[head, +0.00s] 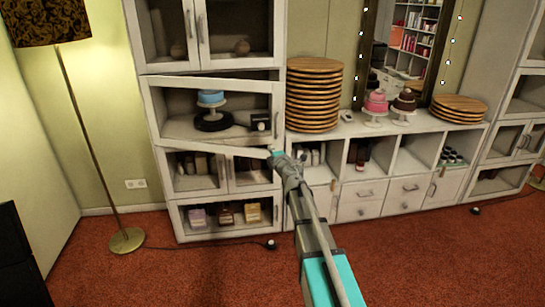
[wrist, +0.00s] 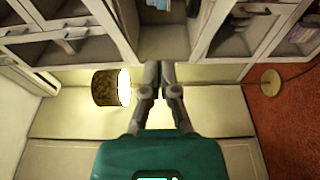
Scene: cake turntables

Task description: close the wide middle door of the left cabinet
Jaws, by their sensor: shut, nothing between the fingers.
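The left cabinet (head: 157,185) is pale, with glass-fronted compartments. Its wide middle door (head: 215,151) has a pale frame; its top and bottom rails slope down to the right against the shelf edges, so it looks ajar with its right side outward. Behind it are a blue cake on a stand (head: 210,98) and a dark turntable (head: 213,122). My gripper (head: 275,156) is shut and empty near the door's lower right corner; I cannot tell whether they touch. In the wrist view my fingers (wrist: 163,66) are together, with cabinet compartments beyond them.
A floor lamp (head: 126,240) stands left of the cabinet; its shade shows in the wrist view (wrist: 106,88). Right of the cabinet, a low sideboard (head: 410,126) carries stacked wooden boards (head: 314,95) and cakes. The red carpet (head: 190,280) in front is mostly clear, with a cable along it.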

